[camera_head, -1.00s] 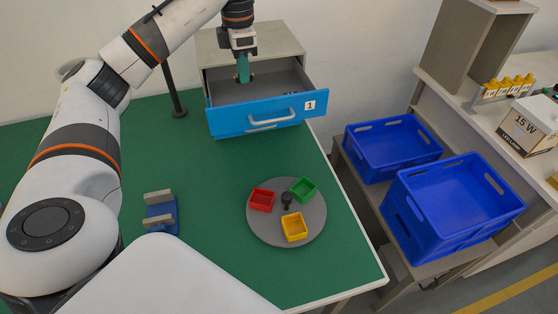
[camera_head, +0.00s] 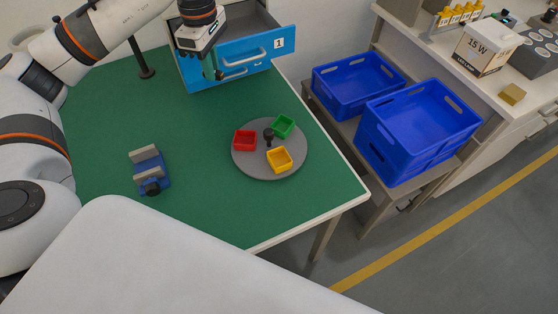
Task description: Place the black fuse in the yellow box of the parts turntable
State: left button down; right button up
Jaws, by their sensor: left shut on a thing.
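The parts turntable (camera_head: 252,167) is a grey disc on the green table, with a dark knob at its centre. The yellow box (camera_head: 279,160) sits on its near side and looks empty. The red box (camera_head: 245,141) is at its left and the green box (camera_head: 283,126) at its far right. My left gripper (camera_head: 215,71) points down in front of the blue drawer, beyond the turntable and to its left. It is shut on a small dark thing at its fingertips, which appears to be the black fuse (camera_head: 219,76), mostly hidden. My right gripper is out of view.
The blue drawer (camera_head: 262,47) stands open at the back. A blue vise-like fixture (camera_head: 152,172) stands left of the turntable. The green table between drawer and turntable is clear.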

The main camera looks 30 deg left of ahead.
pick_arm(q)
jog(key=s+d+f+m, duration=0.4)
jog(key=d+m, duration=0.4)
jog(key=m, duration=0.2)
jog(key=s+d+f+m, duration=0.5)
jog(key=d+m, duration=0.4)
jog(key=shift+f+m, duration=0.3)
jog(key=shift+m, duration=0.1)
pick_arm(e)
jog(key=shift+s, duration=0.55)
pick_arm(q)
jog(key=shift+a, duration=0.15)
